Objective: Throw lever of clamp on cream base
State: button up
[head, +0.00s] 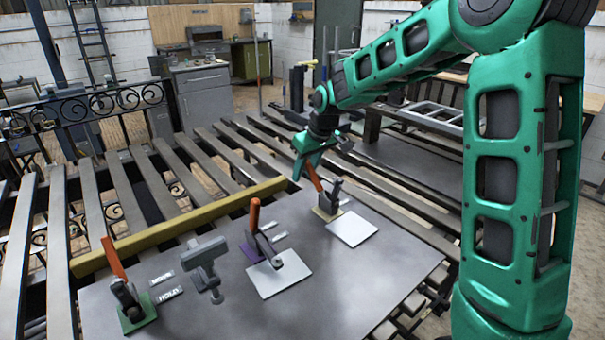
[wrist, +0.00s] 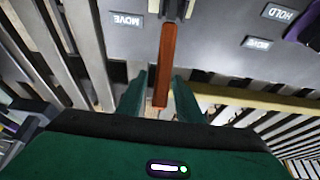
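The clamp on the cream base (head: 326,213) stands at the right of the grey plate. Its orange lever (head: 314,178) tilts up and to the left, toward my gripper. In the wrist view the lever (wrist: 165,65) runs down the middle, its free end between my fingers. My gripper (head: 306,167) is at the lever's upper end; in the wrist view its green fingers (wrist: 158,97) are apart, one on each side of the lever, with visible gaps. The base is mostly out of the wrist view. A MOVE label (wrist: 127,19) lies left of the lever.
Another clamp stands on a purple base (head: 253,249), lever upright. One on a green base (head: 138,318) is at the front left. A grey T-shaped piece (head: 205,258) stands between them. A yellow bar (head: 180,227) runs along the plate's back edge.

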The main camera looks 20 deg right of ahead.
jog(key=shift+w+f, duration=0.1)
jog(key=shift+f, duration=0.2)
grip_shut()
jog(key=shift+a, duration=0.1)
